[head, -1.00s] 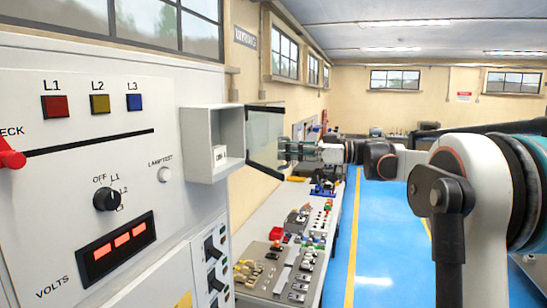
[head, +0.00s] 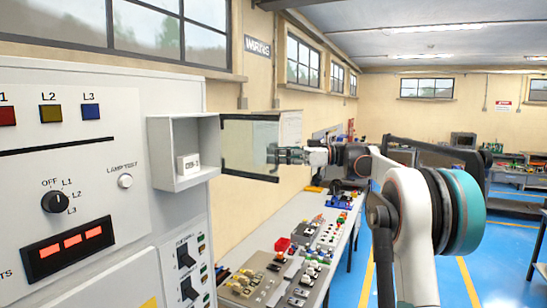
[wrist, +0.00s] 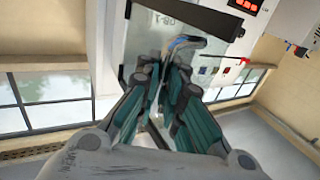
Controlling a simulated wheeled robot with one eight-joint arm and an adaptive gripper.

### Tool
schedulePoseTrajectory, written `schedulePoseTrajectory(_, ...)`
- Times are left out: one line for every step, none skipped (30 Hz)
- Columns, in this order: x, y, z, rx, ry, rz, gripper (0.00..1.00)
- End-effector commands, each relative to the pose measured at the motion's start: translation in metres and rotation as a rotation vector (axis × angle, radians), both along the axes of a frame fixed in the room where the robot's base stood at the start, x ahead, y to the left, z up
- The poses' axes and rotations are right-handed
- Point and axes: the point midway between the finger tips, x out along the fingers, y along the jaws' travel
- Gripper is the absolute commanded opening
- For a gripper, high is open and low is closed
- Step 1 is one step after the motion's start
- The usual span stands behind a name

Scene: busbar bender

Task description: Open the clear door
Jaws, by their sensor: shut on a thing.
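The clear door (head: 248,142) is a see-through panel with a dark edge. It stands swung out to the right of the small white box (head: 165,150), whose front is uncovered and shows a small white device (head: 188,164) inside. My gripper (head: 275,155) is at the door's far right side. In the wrist view my gripper (wrist: 173,72) has its teal fingers close together at a curved bluish-grey piece, seemingly the door's handle (wrist: 190,42). The fingers hide most of the grip. The clear door (wrist: 150,45) also shows behind the fingers there.
The white control panel (head: 90,165) with lamps, a knob and a red display fills the left. A workbench (head: 300,250) with several small parts runs below the door.

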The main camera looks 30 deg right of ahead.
Motion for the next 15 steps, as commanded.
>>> schedulePoseTrajectory(-0.0005,-0.0028,-0.0013,-0.002,0.003,0.000,0.00)
schedulePoseTrajectory(-0.0003,-0.0028,-0.0013,-0.002,0.003,0.001,0.00)
schedulePoseTrajectory(-0.0002,-0.0030,-0.0014,-0.002,0.003,0.002,0.00)
schedulePoseTrajectory(-0.0002,-0.0030,-0.0014,-0.002,0.003,0.002,0.00)
schedulePoseTrajectory(-0.0001,-0.0030,-0.0014,-0.002,0.003,0.002,0.00)
schedulePoseTrajectory(-0.0002,-0.0030,-0.0014,-0.002,0.003,0.002,0.00)
schedulePoseTrajectory(-0.0002,-0.0030,-0.0014,-0.002,0.003,0.002,0.00)
schedulePoseTrajectory(-0.0002,-0.0030,-0.0014,-0.002,0.003,0.002,0.00)
schedulePoseTrajectory(-0.0002,-0.0029,-0.0014,-0.002,0.003,0.002,0.00)
schedulePoseTrajectory(-0.0002,-0.0029,-0.0013,-0.002,0.003,0.002,0.00)
schedulePoseTrajectory(-0.0002,-0.0029,-0.0013,-0.002,0.003,0.002,0.00)
schedulePoseTrajectory(-0.0002,-0.0029,-0.0013,-0.002,0.003,0.002,0.00)
schedulePoseTrajectory(-0.0002,-0.0029,-0.0013,-0.002,0.003,0.002,0.00)
schedulePoseTrajectory(-0.0002,-0.0028,-0.0013,-0.002,0.003,0.002,0.14)
schedulePoseTrajectory(-0.0001,-0.0027,-0.0012,-0.001,0.003,0.002,0.18)
